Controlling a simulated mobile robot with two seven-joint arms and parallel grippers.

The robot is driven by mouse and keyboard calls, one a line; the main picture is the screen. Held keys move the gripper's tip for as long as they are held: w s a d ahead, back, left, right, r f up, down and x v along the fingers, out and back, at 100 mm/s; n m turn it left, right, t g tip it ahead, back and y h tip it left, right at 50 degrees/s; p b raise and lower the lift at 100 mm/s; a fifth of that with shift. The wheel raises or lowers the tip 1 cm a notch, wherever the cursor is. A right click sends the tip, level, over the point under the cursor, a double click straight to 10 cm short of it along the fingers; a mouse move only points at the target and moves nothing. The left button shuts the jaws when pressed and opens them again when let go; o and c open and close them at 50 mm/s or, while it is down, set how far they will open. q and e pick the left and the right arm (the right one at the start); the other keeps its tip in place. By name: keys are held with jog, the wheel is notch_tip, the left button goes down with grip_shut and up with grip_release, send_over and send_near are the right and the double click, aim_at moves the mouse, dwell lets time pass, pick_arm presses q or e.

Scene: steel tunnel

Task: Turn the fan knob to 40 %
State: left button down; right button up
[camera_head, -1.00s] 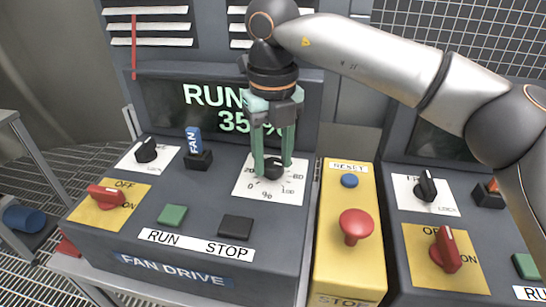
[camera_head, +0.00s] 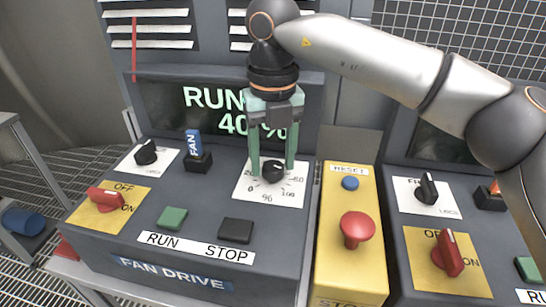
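The fan knob (camera_head: 272,172) is a round black knob on a white percent dial (camera_head: 268,195) on the fan drive panel. My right gripper (camera_head: 272,170) points down from above, one green finger on each side of the knob. Its fingers stand apart from the knob, with a gap visible on both sides. The display (camera_head: 190,108) behind shows RUN and a number that reads 40 %, partly covered by the gripper. My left gripper is not in view.
Green (camera_head: 172,218) and black (camera_head: 236,231) buttons lie in front. A yellow box with a red stop button (camera_head: 357,228) stands to the right.

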aim_at(273, 166)
jog(key=shift+o, duration=1.2)
notch_tip(273, 166, up, 12)
jog(key=p, duration=0.1)
jog(key=shift+r, duration=0.25)
jog(key=shift+s, duration=0.1)
